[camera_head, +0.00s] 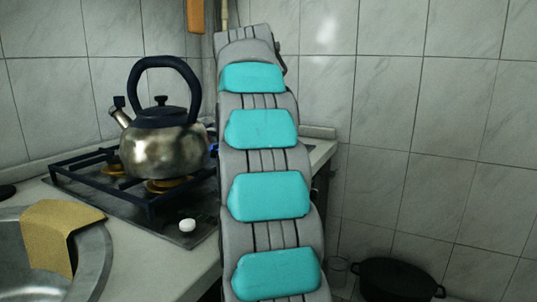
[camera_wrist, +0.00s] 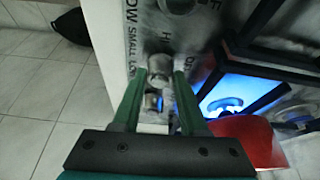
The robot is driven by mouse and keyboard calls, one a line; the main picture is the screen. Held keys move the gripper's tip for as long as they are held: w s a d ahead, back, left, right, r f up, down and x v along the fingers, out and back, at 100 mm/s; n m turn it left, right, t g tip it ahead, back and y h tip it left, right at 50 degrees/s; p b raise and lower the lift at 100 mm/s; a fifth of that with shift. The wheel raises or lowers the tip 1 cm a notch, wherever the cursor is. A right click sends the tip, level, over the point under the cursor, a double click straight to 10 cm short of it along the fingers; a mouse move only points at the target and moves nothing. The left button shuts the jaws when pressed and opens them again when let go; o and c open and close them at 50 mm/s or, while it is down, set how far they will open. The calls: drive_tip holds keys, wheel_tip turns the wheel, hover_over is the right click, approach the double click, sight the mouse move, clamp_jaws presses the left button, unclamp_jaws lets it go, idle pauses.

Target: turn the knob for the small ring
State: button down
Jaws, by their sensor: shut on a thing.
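In the wrist view my gripper (camera_wrist: 161,80) has its two green fingers closed around a small metallic knob (camera_wrist: 159,65) on the stove's front panel (camera_wrist: 150,32). Printed letters beside the knobs include "LOW" and "SMALL", only partly readable. A blue flame (camera_wrist: 230,95) burns at a ring close by, to the right of the fingers. In the head view my arm hides the gripper and the held knob. The stove (camera_head: 150,219) shows there with a white knob (camera_head: 187,225) at its near corner.
A kettle (camera_head: 165,152) with a dark handle stands on a burner of the stove. A sink (camera_head: 92,262) with a tan cloth (camera_head: 58,232) over its rim is at the lower left. A dark pot (camera_head: 398,280) sits low at the right. A tiled wall stands behind.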

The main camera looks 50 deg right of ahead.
drive_tip(key=m+p, duration=0.1)
drive_tip(key=m, duration=0.1)
drive_tip(key=m+g, duration=0.1)
drive_tip(key=shift+w+r+m+g+p, duration=0.1)
drive_tip(key=shift+r+m+g+p, duration=0.05)
drive_tip(key=shift+m+g+p, duration=0.2)
drive_tip(key=shift+m+p, duration=0.45)
drive_tip(key=shift+m, duration=0.1)
drive_tip(key=shift+c, duration=2.2)
unclamp_jaws()
drive_tip(key=shift+f, duration=0.2)
